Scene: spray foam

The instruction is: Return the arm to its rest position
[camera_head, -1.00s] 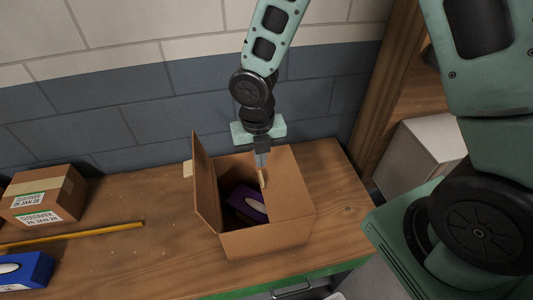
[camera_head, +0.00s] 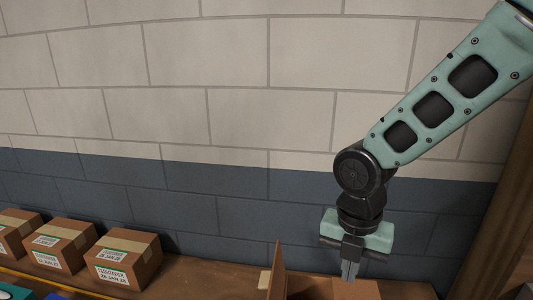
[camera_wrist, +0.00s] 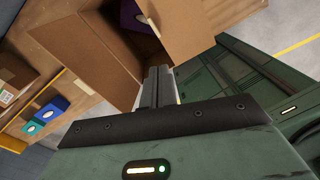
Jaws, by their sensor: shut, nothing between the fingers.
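My gripper (camera_head: 349,270) is shut and empty, pointing down just above the open cardboard box in the head view. Its closed fingers (camera_wrist: 158,88) also show in the wrist view, in front of the box. The open cardboard box (camera_wrist: 88,52) has its flaps up in the wrist view. Only its raised flap (camera_head: 277,272) and upper edge show at the bottom of the head view. A purple item (camera_wrist: 134,16) lies inside the box, partly hidden by a flap.
Several taped, labelled boxes (camera_head: 123,260) stand at left on the wooden bench (camera_head: 205,276). A brick wall (camera_head: 210,120) is behind. Blue and teal tissue-type boxes (camera_wrist: 50,108) sit on the bench in the wrist view. A wooden post (camera_head: 507,225) rises at right.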

